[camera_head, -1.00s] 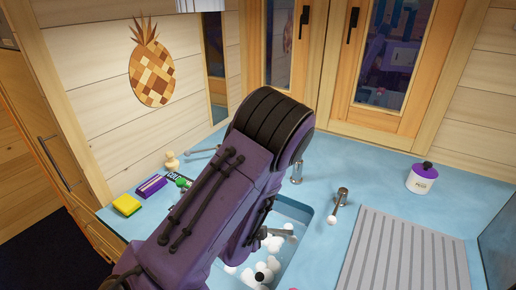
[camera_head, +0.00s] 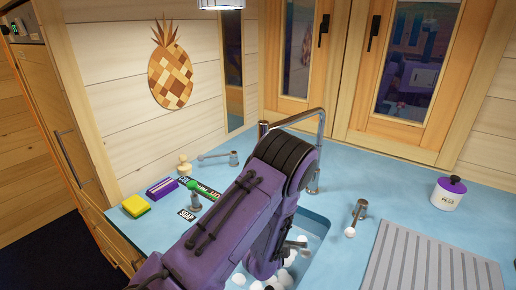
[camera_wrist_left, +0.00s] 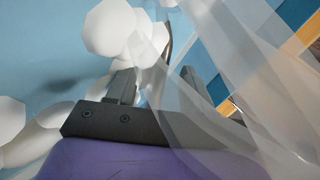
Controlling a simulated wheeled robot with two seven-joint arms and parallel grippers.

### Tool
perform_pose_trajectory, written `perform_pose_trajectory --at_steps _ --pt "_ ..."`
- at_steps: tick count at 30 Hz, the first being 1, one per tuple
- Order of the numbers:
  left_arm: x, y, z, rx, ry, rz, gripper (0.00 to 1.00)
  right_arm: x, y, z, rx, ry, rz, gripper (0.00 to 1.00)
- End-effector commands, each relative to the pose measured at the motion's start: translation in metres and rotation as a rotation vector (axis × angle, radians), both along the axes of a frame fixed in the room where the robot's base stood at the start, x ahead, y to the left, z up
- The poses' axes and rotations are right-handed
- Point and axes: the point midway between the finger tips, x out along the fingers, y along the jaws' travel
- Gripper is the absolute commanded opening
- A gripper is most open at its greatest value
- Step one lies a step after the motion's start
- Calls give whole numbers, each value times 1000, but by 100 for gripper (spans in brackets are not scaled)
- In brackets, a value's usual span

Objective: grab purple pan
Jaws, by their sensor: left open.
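I cannot make out a purple pan in either view; white foam balls and my arm hide much of the sink. My purple left arm crosses the head view and ends at the sink (camera_head: 318,226). My left gripper (camera_head: 289,247) is down among white foam balls (camera_head: 291,258), partly hidden by its own arm. In the left wrist view the left gripper (camera_wrist_left: 158,84) is open, with two dark fingers. White foam balls (camera_wrist_left: 112,27) lie ahead of it and to the left, and a translucent sheet-like shape covers the right side. My right gripper is out of view.
A chrome faucet (camera_head: 322,140) arches behind the arm. Left on the blue counter are a yellow sponge (camera_head: 136,205) and a purple-and-white box (camera_head: 161,187).

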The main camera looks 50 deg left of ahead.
Motion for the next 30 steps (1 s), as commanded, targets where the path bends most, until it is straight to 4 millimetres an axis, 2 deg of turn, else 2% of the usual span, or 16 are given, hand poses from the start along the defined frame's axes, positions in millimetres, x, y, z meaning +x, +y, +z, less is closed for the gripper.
perform_pose_trajectory --at_steps 6,7,11,12,30 --pt "2 1 -2 0 0 0 52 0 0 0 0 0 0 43" --pt "2 1 -2 0 0 0 48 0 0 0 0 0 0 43" --pt "2 1 -2 0 0 0 6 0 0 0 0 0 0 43" --pt "2 1 -2 0 0 0 0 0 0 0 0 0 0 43" --pt "2 1 -2 1 0 -1 0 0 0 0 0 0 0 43"
